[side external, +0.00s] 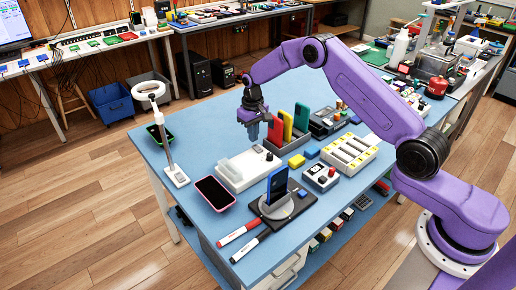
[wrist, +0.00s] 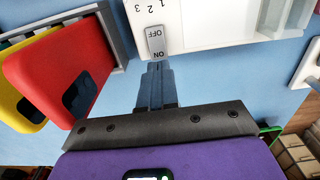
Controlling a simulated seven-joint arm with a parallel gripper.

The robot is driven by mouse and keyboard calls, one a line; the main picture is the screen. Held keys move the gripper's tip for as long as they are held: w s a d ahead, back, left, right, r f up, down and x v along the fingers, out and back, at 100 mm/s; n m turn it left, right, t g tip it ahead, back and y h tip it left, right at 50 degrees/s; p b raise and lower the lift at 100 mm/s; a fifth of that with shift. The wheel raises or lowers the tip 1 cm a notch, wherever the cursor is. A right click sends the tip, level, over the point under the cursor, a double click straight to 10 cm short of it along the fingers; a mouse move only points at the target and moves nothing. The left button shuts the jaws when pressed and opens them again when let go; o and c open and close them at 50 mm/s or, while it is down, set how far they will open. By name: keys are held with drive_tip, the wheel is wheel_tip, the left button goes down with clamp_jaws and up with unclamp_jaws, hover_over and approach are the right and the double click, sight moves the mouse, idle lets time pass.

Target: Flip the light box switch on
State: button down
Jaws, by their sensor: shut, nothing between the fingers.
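The white light box (side external: 232,172) lies on the blue table in the side view. It also fills the top of the wrist view (wrist: 215,22). Its grey rocker switch (wrist: 157,42) shows there, with OFF on the far end and ON on the end nearest my fingertips. My gripper (side external: 253,138) points down above the back end of the light box. In the wrist view my gripper (wrist: 157,68) is shut and empty, its fingertips right by the switch's ON end. I cannot tell whether they touch it, or which way the switch is tilted.
A rack of upright phones, with a red phone (side external: 287,125) and a green one (side external: 302,117), stands close beside my gripper. A phone with a pink edge (side external: 214,193) lies in front of the light box. A blue phone (side external: 277,186) stands on a round stand.

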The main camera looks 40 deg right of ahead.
drive_tip(key=shift+f, duration=1)
idle(0.8)
wheel_tip(320, 180, up, 7)
idle(1.0)
drive_tip(key=s+a+r+n, duration=0.3)
drive_tip(key=s+a+r, duration=0.3)
drive_tip(key=s, duration=0.3)
drive_tip(key=s+a+r+n, duration=0.3)
drive_tip(key=s+a+r, duration=0.25)
drive_tip(key=s, duration=0.45)
drive_tip(key=s+d+n, duration=0.3)
drive_tip(key=s+d, duration=0.1)
drive_tip(key=s, duration=0.9)
drive_tip(key=s+d+r+n, duration=0.1)
drive_tip(key=s+d+n, duration=0.2)
drive_tip(key=s, duration=1.1)
drive_tip(key=shift+s+d+r+n, duration=0.25)
drive_tip(key=shift+d+n, duration=0.05)
drive_tip(key=shift+d, duration=0.2)
